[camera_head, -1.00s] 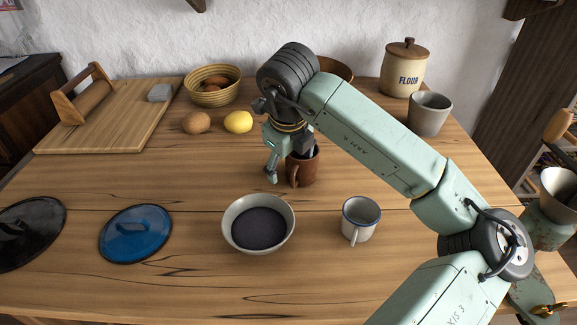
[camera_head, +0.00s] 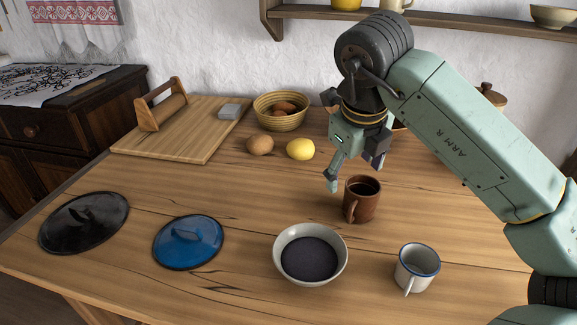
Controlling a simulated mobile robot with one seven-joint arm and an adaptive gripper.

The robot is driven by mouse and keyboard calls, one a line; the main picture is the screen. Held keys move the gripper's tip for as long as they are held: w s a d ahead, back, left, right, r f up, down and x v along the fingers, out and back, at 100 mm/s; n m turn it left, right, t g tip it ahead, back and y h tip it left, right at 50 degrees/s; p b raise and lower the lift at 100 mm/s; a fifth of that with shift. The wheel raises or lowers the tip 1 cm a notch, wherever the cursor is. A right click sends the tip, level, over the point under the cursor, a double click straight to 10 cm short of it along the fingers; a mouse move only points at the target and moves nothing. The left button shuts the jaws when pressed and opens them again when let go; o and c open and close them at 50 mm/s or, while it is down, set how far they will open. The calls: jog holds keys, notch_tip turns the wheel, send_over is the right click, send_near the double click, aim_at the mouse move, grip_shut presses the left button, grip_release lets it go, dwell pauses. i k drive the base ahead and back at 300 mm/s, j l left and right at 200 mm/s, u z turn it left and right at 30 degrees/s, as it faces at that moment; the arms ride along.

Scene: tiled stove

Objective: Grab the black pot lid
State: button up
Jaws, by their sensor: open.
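The black pot lid (camera_head: 84,222) lies flat on the wooden table at the far left, with its handle on top. My gripper (camera_head: 352,174) is open and empty, pointing down over the table's right half, above and just behind a brown mug (camera_head: 362,200). It is well to the right of the black lid and apart from it. A blue pot lid (camera_head: 188,242) lies just right of the black one.
A bowl with dark contents (camera_head: 310,255) and a white enamel mug (camera_head: 416,268) stand at the front. An egg (camera_head: 260,145), a lemon (camera_head: 300,149), a basket (camera_head: 281,110) and a cutting board (camera_head: 182,130) sit behind. Bare tabletop (camera_head: 150,183) lies between lids and board.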

aim_at(85, 221)
jog(key=i+u, duration=0.2)
jog(key=u, duration=0.15)
jog(key=i+l+u, duration=0.1)
jog(key=u, duration=0.3)
jog(key=i, duration=0.1)
